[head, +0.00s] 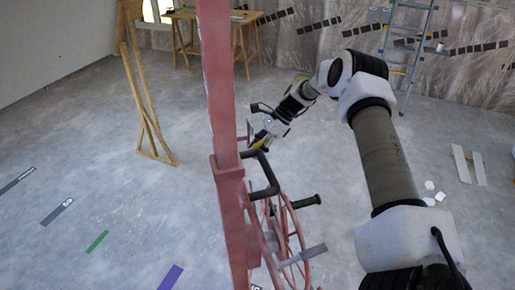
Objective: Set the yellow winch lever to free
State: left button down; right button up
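The pink-red post of the panel lift (222,110) stands upright in the middle of the head view. A winch wheel (287,245) with several dark and grey handles sits on its right side, low down. A small yellow part (259,143), which looks like the winch lever, shows just right of the post. My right gripper (258,131) is at this yellow part, at the end of the arm coming from the right. My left gripper is out of view.
A black bent bar (263,178) sticks out from the post below my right gripper. A wooden frame (146,100) stands at left, a wooden trestle table (215,17) at the back, and a ladder (408,50) at back right. The grey floor at left is mostly clear.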

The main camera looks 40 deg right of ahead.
jog(key=v, duration=1.2)
